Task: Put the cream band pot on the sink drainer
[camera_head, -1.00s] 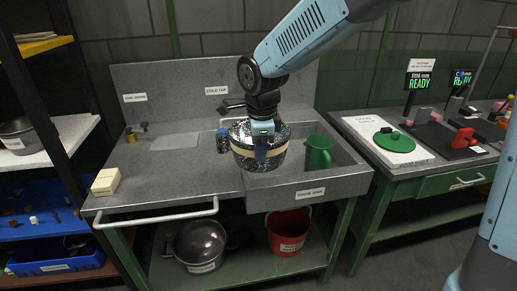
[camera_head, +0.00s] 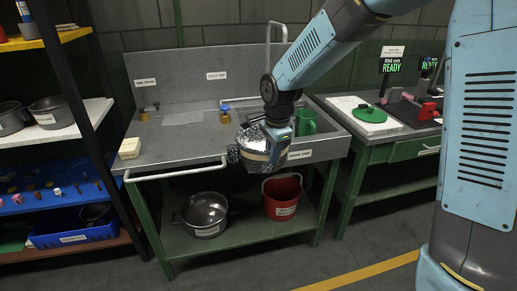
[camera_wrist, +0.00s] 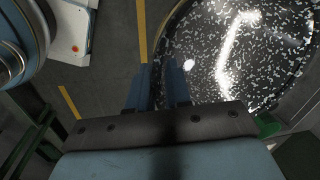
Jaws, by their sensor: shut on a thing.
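The cream band pot (camera_head: 253,142) is black with white speckles and a pale band. My gripper (camera_head: 279,138) is shut on the pot at its right side and holds it up in front of the sink unit's front edge. In the wrist view the pot's speckled surface (camera_wrist: 235,50) fills the upper right, against my gripper's fingers (camera_wrist: 158,88). The sink unit's grey top (camera_head: 165,145) has a paler rectangular patch (camera_head: 183,118) left of the basin. I cannot tell for certain whether this patch is the drainer. The pot and my arm hide part of the basin.
A green jug (camera_head: 306,122) stands in the basin. A cream block (camera_head: 129,148) sits at the top's left end, and a small jar (camera_head: 225,116) near the middle. A rail (camera_head: 175,172) runs along the front.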

